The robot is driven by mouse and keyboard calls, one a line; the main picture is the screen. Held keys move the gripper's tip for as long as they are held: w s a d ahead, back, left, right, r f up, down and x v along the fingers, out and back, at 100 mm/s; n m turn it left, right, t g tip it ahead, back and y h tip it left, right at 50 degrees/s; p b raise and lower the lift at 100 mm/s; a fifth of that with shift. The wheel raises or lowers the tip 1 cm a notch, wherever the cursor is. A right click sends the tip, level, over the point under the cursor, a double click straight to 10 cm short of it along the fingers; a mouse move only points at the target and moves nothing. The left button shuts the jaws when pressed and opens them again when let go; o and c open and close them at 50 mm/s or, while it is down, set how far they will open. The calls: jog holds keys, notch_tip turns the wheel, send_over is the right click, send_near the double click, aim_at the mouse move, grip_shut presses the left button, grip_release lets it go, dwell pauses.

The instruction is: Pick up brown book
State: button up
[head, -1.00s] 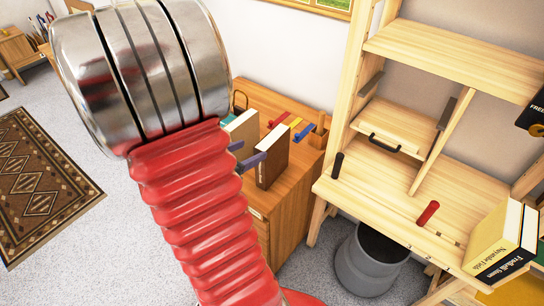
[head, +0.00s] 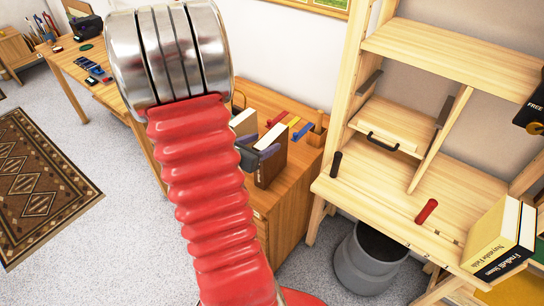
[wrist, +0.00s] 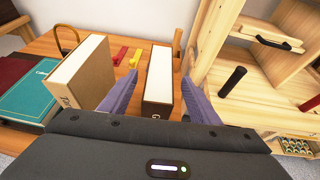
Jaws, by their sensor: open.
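The brown book (head: 270,171) stands upright on the wooden cabinet, with its white page edges up. In the wrist view the brown book (wrist: 157,110) shows its dark spine between my two purple-grey fingers. My gripper (wrist: 160,78) is open, with one finger on each side of the book. I cannot tell whether either finger touches it. In the head view one finger of my gripper (head: 258,147) overlaps the book's near cover, and my red arm hides part of the cabinet.
A thicker tan book (wrist: 85,75) stands left of the brown book, with a gap between. A teal book (wrist: 32,92) lies farther left. Red and yellow small items (wrist: 125,54) lie behind. A wooden shelf desk (head: 380,195) stands close on the right, above a grey bin (head: 370,258).

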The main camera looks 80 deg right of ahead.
aim_at(272, 138)
jog(key=shift+d, duration=0.1)
jog(key=shift+x, duration=2.55)
jog(key=shift+s+r, duration=0.1)
jog(key=shift+r, duration=0.05)
grip_shut()
